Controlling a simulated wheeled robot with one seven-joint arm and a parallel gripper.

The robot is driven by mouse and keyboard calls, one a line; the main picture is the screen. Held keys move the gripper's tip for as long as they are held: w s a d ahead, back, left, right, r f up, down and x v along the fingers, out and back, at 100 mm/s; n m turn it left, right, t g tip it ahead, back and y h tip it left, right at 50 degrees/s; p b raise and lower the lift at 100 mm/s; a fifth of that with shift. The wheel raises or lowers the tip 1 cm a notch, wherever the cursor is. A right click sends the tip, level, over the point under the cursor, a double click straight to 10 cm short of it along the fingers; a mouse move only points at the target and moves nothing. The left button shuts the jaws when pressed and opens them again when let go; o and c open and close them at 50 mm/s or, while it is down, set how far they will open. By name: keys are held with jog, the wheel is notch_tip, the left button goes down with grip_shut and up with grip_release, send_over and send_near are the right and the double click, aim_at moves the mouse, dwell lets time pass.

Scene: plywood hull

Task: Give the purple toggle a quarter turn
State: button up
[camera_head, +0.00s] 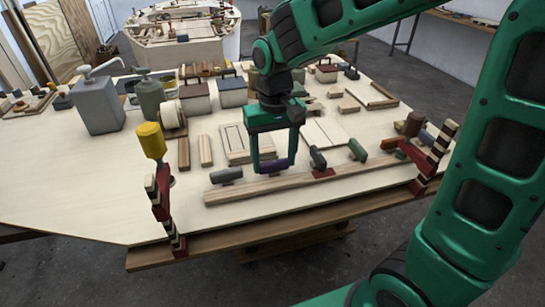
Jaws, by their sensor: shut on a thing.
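My gripper (273,166) reaches straight down over the long wooden strip near the front of the table. Its fingers are shut on the purple toggle (274,168), which shows only as a small dark purple patch between the fingertips. The fingers hide most of it, and I cannot tell its exact angle. It sits in a row of toggles along the strip (245,192). A grey toggle (226,174) is to its left.
A yellow-topped clamp (151,140) stands at the strip's left, and a striped red-based clamp (436,152) at its right. Grey and green canisters (98,105) stand at the back left. The table's left front is bare.

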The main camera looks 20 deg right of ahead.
aim_at(274, 160)
jog(key=o, duration=0.8)
jog(key=shift+w, duration=0.2)
jog(key=shift+s, duration=0.1)
notch_tip(274, 160, up, 11)
jog(key=shift+f, duration=0.1)
jog(key=s+d+f+m, duration=0.2)
jog(key=s+d, duration=0.2)
jog(key=d, duration=0.3)
jog(key=s+d+f+m, duration=0.1)
jog(key=s+d, duration=0.2)
jog(key=d, duration=0.4)
jog(key=s+d+f+m, duration=0.1)
jog(key=s+d+f, duration=0.1)
jog(key=s+d, duration=0.1)
jog(key=s+d+f+m, duration=0.1)
jog(key=s+d+f, duration=0.1)
jog(key=s, duration=0.4)
jog(key=s+d+f+m, duration=0.1)
jog(key=s+d+f, duration=0.1)
jog(key=s+d, duration=0.2)
jog(key=shift+s+d+f, duration=0.15)
jog(key=shift+s, duration=0.55)
